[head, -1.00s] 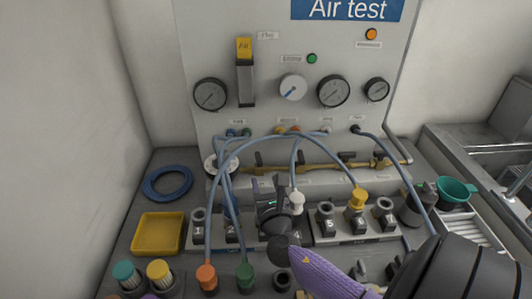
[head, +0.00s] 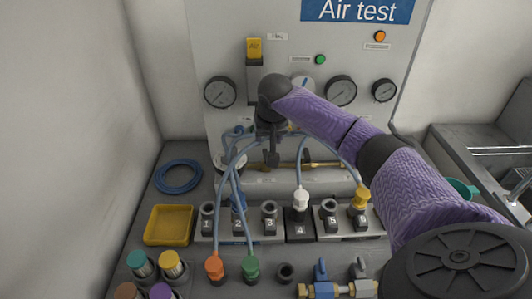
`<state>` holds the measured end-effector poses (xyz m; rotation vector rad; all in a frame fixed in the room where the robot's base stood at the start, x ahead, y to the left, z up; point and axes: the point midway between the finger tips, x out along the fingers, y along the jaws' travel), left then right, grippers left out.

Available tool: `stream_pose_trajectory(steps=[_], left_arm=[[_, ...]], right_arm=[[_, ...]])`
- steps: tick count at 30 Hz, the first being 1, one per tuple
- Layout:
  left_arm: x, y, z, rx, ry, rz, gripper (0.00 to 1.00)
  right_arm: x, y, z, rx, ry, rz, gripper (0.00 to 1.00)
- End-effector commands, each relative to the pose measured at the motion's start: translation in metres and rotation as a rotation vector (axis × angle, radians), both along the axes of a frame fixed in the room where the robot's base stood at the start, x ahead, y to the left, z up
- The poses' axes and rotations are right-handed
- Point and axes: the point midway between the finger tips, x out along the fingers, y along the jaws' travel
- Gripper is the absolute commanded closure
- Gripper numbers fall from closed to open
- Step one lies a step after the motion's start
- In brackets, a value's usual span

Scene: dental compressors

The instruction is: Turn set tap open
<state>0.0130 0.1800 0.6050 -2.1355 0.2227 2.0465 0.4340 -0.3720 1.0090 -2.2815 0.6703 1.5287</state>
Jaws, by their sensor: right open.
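A brass pipe (head: 322,165) with black tap handles runs along the foot of the grey test panel (head: 425,20). My right arm covers much of its right part. One black tap handle (head: 309,155) shows just right of my right gripper. The labels are too small to read, so I cannot tell which tap is the set tap. My right gripper (head: 272,162) is open and points down in front of the pipe's left part; I cannot tell whether it touches anything. My left gripper is out of view.
Blue hoses (head: 226,170) loop close around my right gripper. Numbered sockets (head: 237,222) stand in front of the pipe, with white (head: 301,199) and yellow (head: 362,197) plugs. A yellow tray (head: 168,226) and blue hose coil (head: 178,176) lie left.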

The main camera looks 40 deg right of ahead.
Motion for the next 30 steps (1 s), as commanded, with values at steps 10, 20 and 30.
stream_pose_trajectory(steps=[10, 20, 30], left_arm=[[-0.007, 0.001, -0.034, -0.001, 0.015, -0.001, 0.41], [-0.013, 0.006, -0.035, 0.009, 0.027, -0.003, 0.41], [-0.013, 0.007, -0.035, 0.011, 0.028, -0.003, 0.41]], right_arm=[[0.021, -0.012, -0.064, 0.0, 0.0, 0.003, 0.44], [0.024, -0.015, -0.068, -0.002, -0.002, 0.004, 0.44], [0.024, -0.014, -0.068, -0.002, -0.002, 0.004, 1.0]])
